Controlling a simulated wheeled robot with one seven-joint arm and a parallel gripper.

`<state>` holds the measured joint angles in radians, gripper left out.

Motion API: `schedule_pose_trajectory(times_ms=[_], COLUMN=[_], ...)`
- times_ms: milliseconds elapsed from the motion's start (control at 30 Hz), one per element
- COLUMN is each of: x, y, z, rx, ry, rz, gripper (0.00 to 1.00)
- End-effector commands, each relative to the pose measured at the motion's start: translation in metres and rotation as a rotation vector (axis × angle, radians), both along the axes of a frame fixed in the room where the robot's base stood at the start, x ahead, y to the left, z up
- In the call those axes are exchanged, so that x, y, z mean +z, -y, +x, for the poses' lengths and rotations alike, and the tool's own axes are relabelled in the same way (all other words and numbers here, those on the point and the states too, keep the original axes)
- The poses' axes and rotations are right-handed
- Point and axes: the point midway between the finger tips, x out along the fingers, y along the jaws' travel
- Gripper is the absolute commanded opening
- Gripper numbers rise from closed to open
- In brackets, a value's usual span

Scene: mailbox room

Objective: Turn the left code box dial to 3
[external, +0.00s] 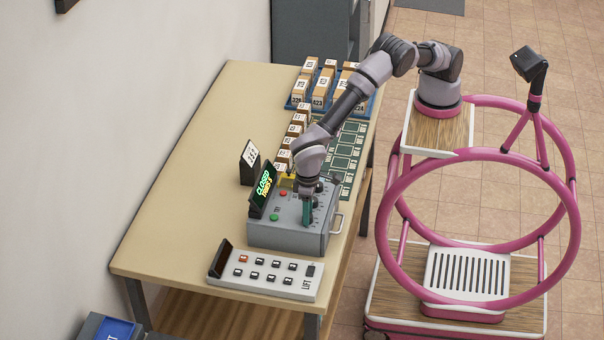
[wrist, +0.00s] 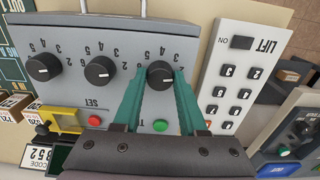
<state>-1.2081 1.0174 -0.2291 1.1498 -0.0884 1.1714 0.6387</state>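The grey code box (external: 270,238) stands on the table, with a row of three black dials on its top in the wrist view. The dial at the right end of that row (wrist: 160,75) sits between the teal fingers of my gripper (wrist: 160,72); the box lettering is upside down here, so this is its left dial. The fingers are spread, one on each side; I cannot tell whether they touch it. The middle dial (wrist: 100,71) and the far dial (wrist: 43,68) are clear of the fingers. In the external view my gripper (external: 307,213) points down onto the box.
A display (external: 263,190) on the box reads CLOSED in green. A red button (wrist: 95,121) and a green button (wrist: 160,125) are near the fingers. The LIFT panel (external: 262,273) lies beside the box. A code card (external: 249,158) and small parcels (external: 297,130) stand behind.

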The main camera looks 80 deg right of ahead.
Motion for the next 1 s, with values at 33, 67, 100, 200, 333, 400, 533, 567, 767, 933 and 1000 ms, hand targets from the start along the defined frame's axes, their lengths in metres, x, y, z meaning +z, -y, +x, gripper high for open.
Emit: schedule_pose_trajectory(times_ms=[33,67,100,200,333,400,533,567,767,933,1000], x=[0.0003,0.0004,0.0004,0.0004,0.0004,0.0003,0.0001,0.0001,-0.0001,-0.0001,-0.0001], y=[-0.0003,-0.0003,-0.0004,-0.0003,-0.0001,0.0000,-0.0001,-0.0001,-0.0001,0.0001,0.0001], z=[0.0000,0.0001,0.0001,0.0002,0.0006,0.0007,0.0004,0.0005,0.0004,0.0007,0.0006], rx=[0.001,0.002,0.004,0.020,0.065,0.103,0.196,0.219,0.381,0.506,0.549], ry=[0.000,0.000,0.000,0.000,0.000,0.000,-0.001,0.000,0.000,0.000,0.000], rz=[0.001,0.001,0.001,0.001,0.001,0.001,0.001,0.001,0.001,0.001,0.001], gripper=[0.00,0.00,0.00,0.00,0.00,0.00,0.00,0.00,0.00,0.00,0.00])
